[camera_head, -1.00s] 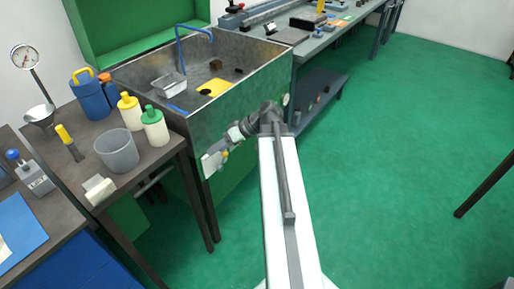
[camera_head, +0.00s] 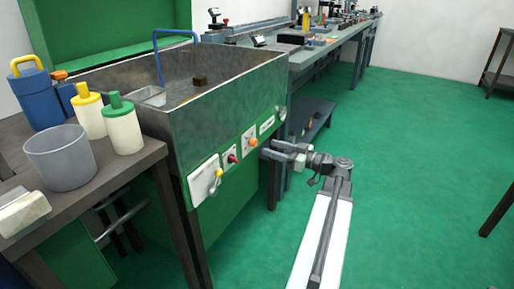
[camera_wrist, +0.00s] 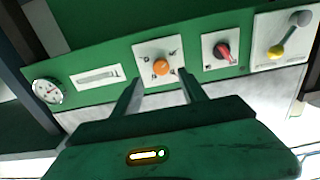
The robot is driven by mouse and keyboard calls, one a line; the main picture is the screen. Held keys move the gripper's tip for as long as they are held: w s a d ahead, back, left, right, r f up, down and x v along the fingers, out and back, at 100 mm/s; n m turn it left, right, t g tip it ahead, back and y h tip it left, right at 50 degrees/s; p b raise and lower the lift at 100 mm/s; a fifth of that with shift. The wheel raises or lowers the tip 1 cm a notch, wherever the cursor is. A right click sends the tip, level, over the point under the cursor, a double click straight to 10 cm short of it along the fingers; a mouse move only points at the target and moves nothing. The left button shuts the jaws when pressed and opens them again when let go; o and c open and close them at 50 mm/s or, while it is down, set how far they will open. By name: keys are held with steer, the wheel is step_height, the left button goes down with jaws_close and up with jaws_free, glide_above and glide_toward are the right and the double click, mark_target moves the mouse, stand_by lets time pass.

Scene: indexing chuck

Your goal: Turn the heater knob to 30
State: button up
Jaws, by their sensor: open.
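The panel on the front of the green washing tank carries an orange round knob (camera_wrist: 161,67) on a white plate with small marks around it. It also shows in the head view (camera_head: 253,142). The marks are too small to read. A red knob (camera_wrist: 223,51) on its own white plate sits to its right in the wrist view. My gripper (camera_wrist: 158,80) is open and empty. Its two fingers point at the panel, just short of the orange knob and on either side of it. In the head view my gripper (camera_head: 272,149) is close to the panel's right part.
The panel also holds a lever with a yellow end (camera_wrist: 276,52), a slot-like scale (camera_wrist: 96,76) and a round gauge (camera_wrist: 47,91). A side table with a grey bucket (camera_head: 61,157) and bottles stands at left. Green floor (camera_head: 420,140) is open at right.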

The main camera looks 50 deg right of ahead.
mark_target(253, 142)
steer(key=x, duration=0.5)
steer(key=shift+w+a, duration=0.2)
steer(key=shift+w, duration=0.15)
jaws_close()
